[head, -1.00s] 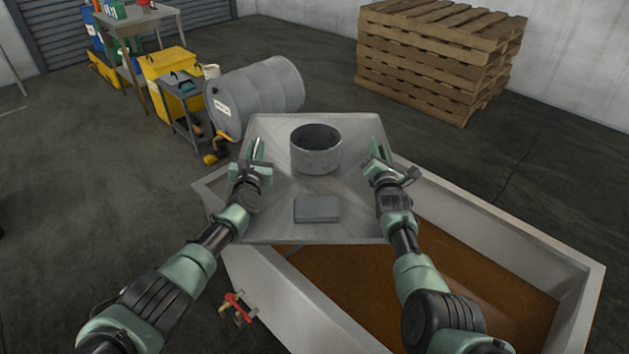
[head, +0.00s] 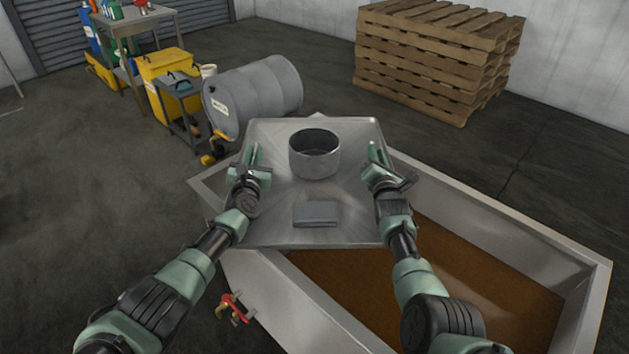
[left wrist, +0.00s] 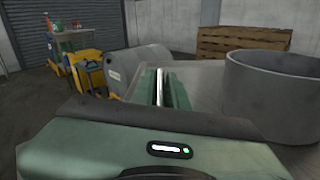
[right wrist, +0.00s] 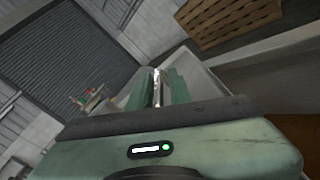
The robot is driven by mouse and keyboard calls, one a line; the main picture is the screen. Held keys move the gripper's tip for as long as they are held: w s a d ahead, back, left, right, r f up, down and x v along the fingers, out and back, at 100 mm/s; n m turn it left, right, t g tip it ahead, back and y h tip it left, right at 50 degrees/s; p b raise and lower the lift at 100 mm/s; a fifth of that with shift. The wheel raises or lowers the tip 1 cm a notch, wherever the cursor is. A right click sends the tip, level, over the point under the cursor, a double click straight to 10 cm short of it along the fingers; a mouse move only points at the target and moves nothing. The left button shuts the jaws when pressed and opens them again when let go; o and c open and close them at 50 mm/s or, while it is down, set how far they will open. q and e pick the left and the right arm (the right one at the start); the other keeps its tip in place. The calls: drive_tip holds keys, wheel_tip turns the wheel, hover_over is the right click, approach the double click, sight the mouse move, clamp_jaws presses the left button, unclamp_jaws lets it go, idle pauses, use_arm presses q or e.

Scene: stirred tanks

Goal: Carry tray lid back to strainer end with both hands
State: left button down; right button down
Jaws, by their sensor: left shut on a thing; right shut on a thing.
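The tray lid (head: 285,190) is a flat grey metal plate with a round open collar (head: 314,163) and a small flat rectangular block (head: 316,213) on top. It lies over the far left part of a long pale tank (head: 540,240); I cannot tell whether it touches the rim. My left gripper (head: 254,156) is shut on the lid at its left side. My right gripper (head: 376,156) is shut on it at its right side. A thin bright metal strip shows between the fingers in the left wrist view (left wrist: 160,88) and the right wrist view (right wrist: 157,88). No strainer is clearly visible.
The tank holds brown contents (head: 440,275). A red-handled valve (head: 233,308) sits outside its near left wall. A grey drum (head: 255,95) lies just beyond the lid, beside a small cart (head: 182,105). Pallets (head: 440,55) stand at the back right. Floor at left is clear.

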use_arm(q)
drive_tip(key=shift+d+f+b, duration=0.5)
drive_tip(key=shift+f, duration=0.05)
use_arm(e)
drive_tip(key=shift+a+f, duration=0.35)
drive_tip(key=shift+a, duration=0.05)
use_arm(q)
drive_tip(key=c, duration=1.5)
unclamp_jaws()
use_arm(e)
drive_tip(key=c, duration=1.4)
unclamp_jaws()
drive_tip(key=shift+f, duration=0.1)
use_arm(q)
drive_tip(key=shift+o, duration=0.5)
drive_tip(key=shift+s+a+r, duration=0.15)
drive_tip(key=shift+a, duration=0.05)
use_arm(e)
drive_tip(key=shift+o, duration=0.5)
drive_tip(key=shift+s+d, duration=0.1)
drive_tip(key=shift+s, duration=0.05)
use_arm(q)
drive_tip(key=shift+a, duration=0.1)
use_arm(e)
drive_tip(key=shift+d, duration=0.1)
use_arm(q)
drive_tip(key=shift+f, duration=0.2)
